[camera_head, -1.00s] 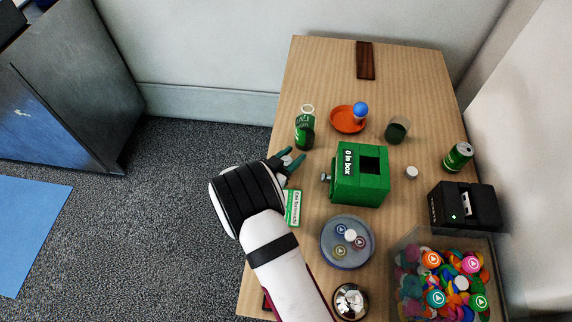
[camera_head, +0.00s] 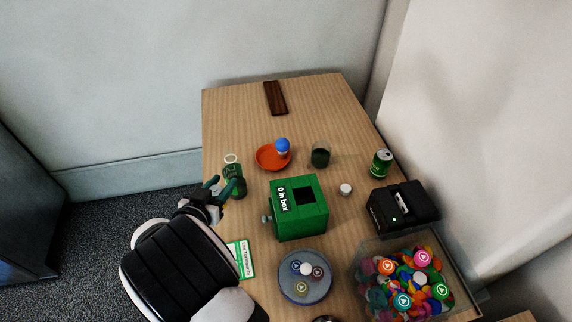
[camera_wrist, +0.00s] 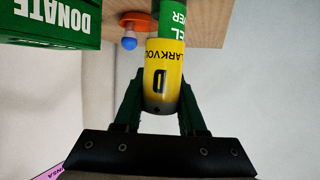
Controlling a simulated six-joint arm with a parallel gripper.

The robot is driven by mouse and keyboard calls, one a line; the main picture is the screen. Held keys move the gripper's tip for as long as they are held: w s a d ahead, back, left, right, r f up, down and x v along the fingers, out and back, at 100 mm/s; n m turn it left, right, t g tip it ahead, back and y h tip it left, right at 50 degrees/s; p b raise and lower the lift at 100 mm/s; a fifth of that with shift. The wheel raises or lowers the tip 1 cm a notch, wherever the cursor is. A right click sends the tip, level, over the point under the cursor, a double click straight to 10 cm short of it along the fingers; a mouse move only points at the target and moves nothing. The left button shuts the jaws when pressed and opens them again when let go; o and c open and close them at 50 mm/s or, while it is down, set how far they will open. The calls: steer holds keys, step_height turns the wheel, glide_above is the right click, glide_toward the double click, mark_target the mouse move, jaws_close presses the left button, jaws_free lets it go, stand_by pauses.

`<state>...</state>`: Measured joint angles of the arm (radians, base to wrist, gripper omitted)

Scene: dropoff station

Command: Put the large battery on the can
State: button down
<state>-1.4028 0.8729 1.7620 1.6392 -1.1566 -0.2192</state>
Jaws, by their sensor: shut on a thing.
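The large battery (camera_wrist: 162,75) is a yellow cylinder marked D in the wrist view. My gripper (camera_wrist: 160,103) is shut on it, with a green finger on each side. In the head view my gripper (camera_head: 220,188) is at the table's left edge, beside a green bottle-like container (camera_head: 235,182) with a pale ring on top; I cannot make out the battery's yellow body there. A green labelled surface (camera_wrist: 178,18) lies behind the battery in the wrist view; whether they touch is unclear. A green drink can (camera_head: 381,163) stands upright at the table's right side.
A green box (camera_head: 300,218) stands mid-table. Behind it are an orange dish (camera_head: 264,160) with a blue-topped object (camera_head: 283,147) and a dark green cup (camera_head: 320,156). A black device (camera_head: 402,212) and a token-filled bin (camera_head: 368,252) stand right. The back table is mostly clear.

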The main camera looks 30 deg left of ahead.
steer(key=w+a+r+n+y, duration=0.1)
steer(key=w+r, duration=0.1)
steer(key=r, duration=0.1)
steer(key=w+a+r+n+g+y, duration=0.1)
steer(key=w+a+r, duration=0.1)
steer(key=r, duration=0.1)
steer(key=w+a+r+n+y, duration=0.1)
steer(key=w+r, duration=0.1)
steer(key=shift+w+a+r, duration=0.15)
steer(key=shift+r, duration=0.25)
steer(key=w+d+r, duration=0.1)
steer(key=w+d, duration=0.1)
steer(key=w, duration=0.3)
steer(key=w+d+r+g, duration=0.1)
steer(key=w+d, duration=0.1)
steer(key=w, duration=0.4)
steer(key=w+d+r, duration=0.1)
steer(key=w+d, duration=0.2)
steer(key=w, duration=0.2)
glide_above(381, 164)
steer(key=w+a, duration=0.3)
steer(key=w, duration=0.2)
step_height(381, 164, down, 3)
step_height(381, 164, down, 10)
steer(key=d, duration=0.1)
steer(key=shift+t, duration=0.3)
steer(key=shift+c, duration=2.4)
jaws_free()
steer(key=shift+f, duration=0.1)
